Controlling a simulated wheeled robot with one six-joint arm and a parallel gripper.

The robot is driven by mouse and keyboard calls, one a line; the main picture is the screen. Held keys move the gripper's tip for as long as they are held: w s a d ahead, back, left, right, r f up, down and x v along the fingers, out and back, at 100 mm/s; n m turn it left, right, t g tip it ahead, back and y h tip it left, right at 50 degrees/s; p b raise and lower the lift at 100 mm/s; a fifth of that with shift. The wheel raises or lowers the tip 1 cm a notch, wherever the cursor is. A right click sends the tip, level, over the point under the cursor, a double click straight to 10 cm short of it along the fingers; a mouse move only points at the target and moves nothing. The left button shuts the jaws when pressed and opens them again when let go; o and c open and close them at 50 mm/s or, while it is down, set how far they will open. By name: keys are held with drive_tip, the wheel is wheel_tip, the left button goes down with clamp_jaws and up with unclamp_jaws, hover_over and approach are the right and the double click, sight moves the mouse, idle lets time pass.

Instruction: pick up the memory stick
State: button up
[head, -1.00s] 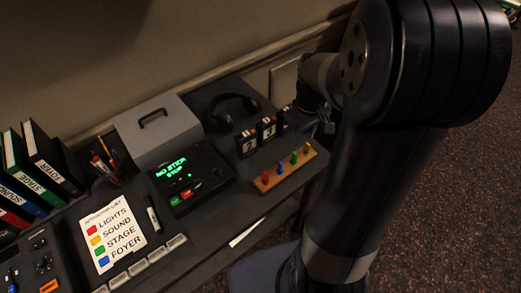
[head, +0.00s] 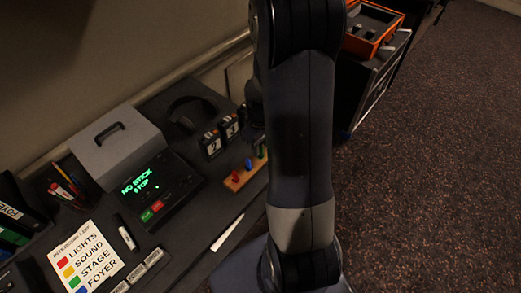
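I cannot tell for sure which thing is the memory stick. A small wooden rack (head: 240,182) on the desk holds upright coloured pieces, among them a red one (head: 235,174) and a blue one (head: 248,165); my arm covers its right end. The dark player (head: 178,190) left of the rack has a green screen (head: 143,181) reading "NO STICK STOP". My arm stands across the middle of the head view. Part of my wrist shows past the arm's left edge, by the number blocks, but the gripper's fingers are hidden.
A grey box with a handle (head: 115,148), headphones (head: 188,112) and number blocks (head: 211,145) stand at the back. An orange case (head: 372,28) sits on a dark unit at right.

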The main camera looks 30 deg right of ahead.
drive_tip(key=shift+f, duration=0.95)
clamp_jaws()
